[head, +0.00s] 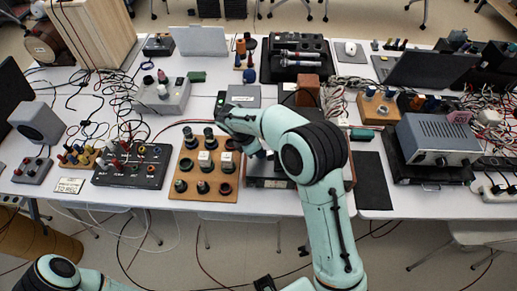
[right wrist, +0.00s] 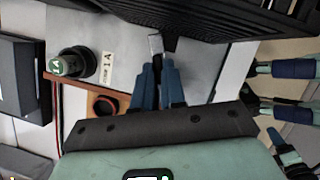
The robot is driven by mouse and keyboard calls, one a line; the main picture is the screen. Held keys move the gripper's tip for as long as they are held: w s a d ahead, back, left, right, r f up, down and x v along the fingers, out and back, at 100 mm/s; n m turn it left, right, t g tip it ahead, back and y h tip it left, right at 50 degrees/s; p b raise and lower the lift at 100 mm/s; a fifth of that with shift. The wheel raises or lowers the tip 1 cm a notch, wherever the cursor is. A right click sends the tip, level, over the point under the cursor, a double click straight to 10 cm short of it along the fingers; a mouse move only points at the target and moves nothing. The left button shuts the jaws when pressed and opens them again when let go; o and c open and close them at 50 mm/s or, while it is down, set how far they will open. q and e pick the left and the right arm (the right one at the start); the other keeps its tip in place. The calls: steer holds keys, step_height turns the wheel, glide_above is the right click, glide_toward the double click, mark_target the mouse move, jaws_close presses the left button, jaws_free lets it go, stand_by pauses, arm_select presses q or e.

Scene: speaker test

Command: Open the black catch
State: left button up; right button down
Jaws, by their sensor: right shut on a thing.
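My right gripper (right wrist: 158,65) reaches over the table, and in the right wrist view its two blue fingers are close together. They are shut on a small piece (right wrist: 156,44), pale grey on top, beside a black ribbed body (right wrist: 225,18). I cannot tell whether this piece is the black catch, and I cannot make out the catch elsewhere. Under the forearm is a dark grey unit (head: 265,181), mostly covered. My left gripper is not in view; only part of its arm shows at the lower left.
A wooden board (head: 190,187) with several dark round posts stands just left of my right arm. A black mat (head: 373,180) and a grey metal instrument (head: 437,138) lie to the right. Cables and boxes crowd the table. In the right wrist view, teal-and-blue rods (right wrist: 288,68) show at right.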

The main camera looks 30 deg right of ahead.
steer(key=n, duration=0.1)
steer(key=n+t, duration=0.1)
steer(key=n, duration=0.2)
steer(key=shift+s+n+t, duration=0.25)
steer(key=shift+n+t, duration=0.05)
steer(key=shift+t, duration=0.1)
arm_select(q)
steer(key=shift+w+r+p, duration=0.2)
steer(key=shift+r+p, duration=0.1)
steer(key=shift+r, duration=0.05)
arm_select(e)
steer(key=shift+s+n+t, duration=0.1)
steer(key=shift+n+t, duration=0.5)
steer(key=shift+n, duration=0.9)
steer(key=shift+y, duration=0.3)
steer(key=c, duration=1.2)
jaws_free()
steer(key=shift+r, duration=0.1)
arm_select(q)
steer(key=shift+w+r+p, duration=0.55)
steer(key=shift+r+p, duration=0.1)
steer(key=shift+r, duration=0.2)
arm_select(e)
steer(key=v, duration=1.3)
